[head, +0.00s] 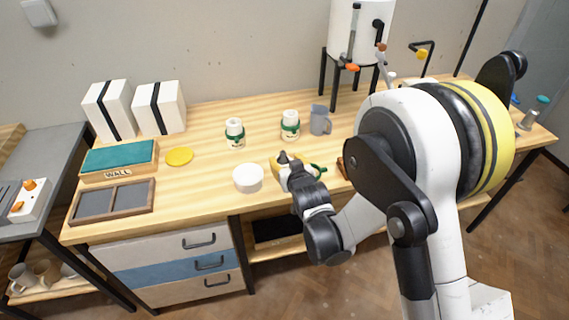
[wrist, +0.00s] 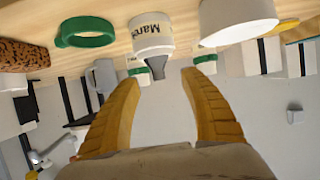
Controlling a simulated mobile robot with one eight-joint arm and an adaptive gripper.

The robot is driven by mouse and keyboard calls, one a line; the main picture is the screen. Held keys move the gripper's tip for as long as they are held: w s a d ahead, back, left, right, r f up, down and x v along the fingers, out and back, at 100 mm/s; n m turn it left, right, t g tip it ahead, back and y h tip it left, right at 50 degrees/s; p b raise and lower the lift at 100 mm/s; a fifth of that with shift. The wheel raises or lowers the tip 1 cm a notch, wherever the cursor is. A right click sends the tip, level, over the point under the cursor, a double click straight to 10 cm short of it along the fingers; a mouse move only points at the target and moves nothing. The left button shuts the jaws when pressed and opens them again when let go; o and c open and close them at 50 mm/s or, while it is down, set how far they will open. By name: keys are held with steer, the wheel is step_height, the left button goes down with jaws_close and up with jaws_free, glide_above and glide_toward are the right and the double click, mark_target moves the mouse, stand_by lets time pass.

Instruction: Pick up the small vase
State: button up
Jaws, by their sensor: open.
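I cannot clearly make out a small vase. My gripper (head: 289,160) is low over the front middle of the table, its yellow fingers open in the wrist view (wrist: 160,78). A white labelled container (wrist: 152,33) with a dark tapered top (wrist: 157,67) stands just beyond and between the fingers, apparently not gripped. In the head view its dark tip (head: 283,157) shows, and my gripper hides most of the rest. Two white jars with green bands stand farther back, one at left (head: 235,134) and one at right (head: 290,126).
A white bowl (head: 248,179) stands left of my gripper, and a green ring (wrist: 85,31) lies on the other side. A grey mug (head: 320,120) is behind. A yellow disc (head: 179,156) and a teal-topped box (head: 120,157) are at left. The table's front edge is close.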

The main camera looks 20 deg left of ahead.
mark_target(284, 155)
steer(key=b+x, duration=0.2)
steer(key=x, duration=0.3)
steer(key=shift+w+r, duration=0.1)
steer(key=shift+w, duration=0.05)
steer(key=shift+d, duration=0.1)
jaws_close()
